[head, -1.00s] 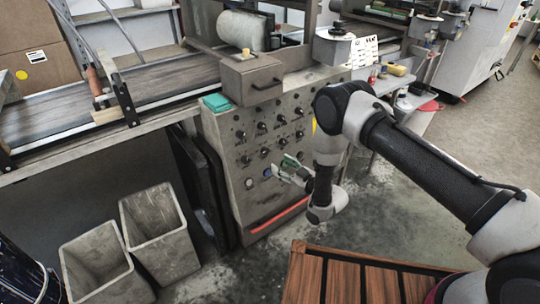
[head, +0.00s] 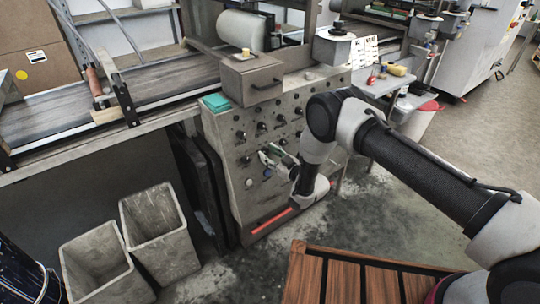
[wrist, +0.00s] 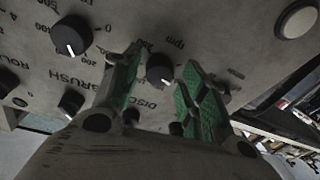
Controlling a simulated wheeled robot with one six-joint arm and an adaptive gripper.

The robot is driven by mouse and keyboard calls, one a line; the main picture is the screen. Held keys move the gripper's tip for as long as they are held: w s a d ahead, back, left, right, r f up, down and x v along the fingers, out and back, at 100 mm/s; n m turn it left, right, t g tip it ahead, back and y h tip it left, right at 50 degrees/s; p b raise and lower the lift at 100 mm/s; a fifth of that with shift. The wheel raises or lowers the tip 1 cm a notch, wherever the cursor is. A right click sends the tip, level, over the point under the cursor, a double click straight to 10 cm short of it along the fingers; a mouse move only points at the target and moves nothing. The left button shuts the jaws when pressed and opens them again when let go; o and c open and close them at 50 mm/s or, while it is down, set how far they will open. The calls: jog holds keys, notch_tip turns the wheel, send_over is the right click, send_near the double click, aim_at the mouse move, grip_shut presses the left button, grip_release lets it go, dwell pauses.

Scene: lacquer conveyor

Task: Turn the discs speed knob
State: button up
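The control panel (head: 228,150) is a grey slanted face with rows of black knobs. In the wrist view, a black knob (wrist: 160,68) with a white pointer mark sits beside lettering that reads "DISC" and "rpm". My gripper (wrist: 163,62) is open, with green-padded fingers on either side of this knob. I cannot tell whether the pads touch it. In the head view my gripper (head: 275,155) is at the panel's middle, and the knob between its fingers cannot be made out there.
Other knobs stand close by, including one (wrist: 72,36) beside the "BRUSH" lettering. A pale round button (wrist: 297,20) is at the upper right of the wrist view. Grey bins (head: 160,230) stand left of the panel, and a wooden slatted surface (head: 345,280) lies in front.

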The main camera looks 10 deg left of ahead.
jog(key=c, duration=0.7)
jog(key=shift+o, duration=0.2)
